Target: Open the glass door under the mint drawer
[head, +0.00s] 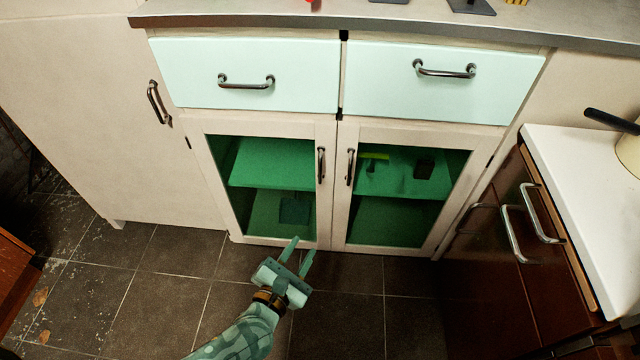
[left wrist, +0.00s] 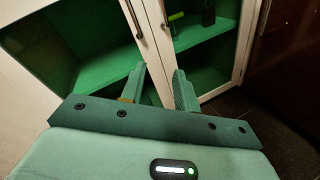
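Two mint drawers, a left one (head: 250,75) and a right one (head: 440,85), sit side by side under the counter. Below them are two shut glass doors with white frames, a left door (head: 226,222) and a right door (head: 388,250). Each has a dark upright handle by the middle seam, the left handle (head: 321,165) and the right handle (head: 350,167). My left gripper (head: 299,248) is open and empty, low in front of the left door and below the handles. Its fingers (left wrist: 158,90) point toward the doors in the left wrist view. My right gripper is not in view.
A tall white cabinet door with a dark handle (head: 158,102) stands at left. A brown drawer unit (head: 505,250) with a white top (head: 590,180) stands close at right. Green shelves show behind the glass. The tiled floor (head: 160,290) in front is clear.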

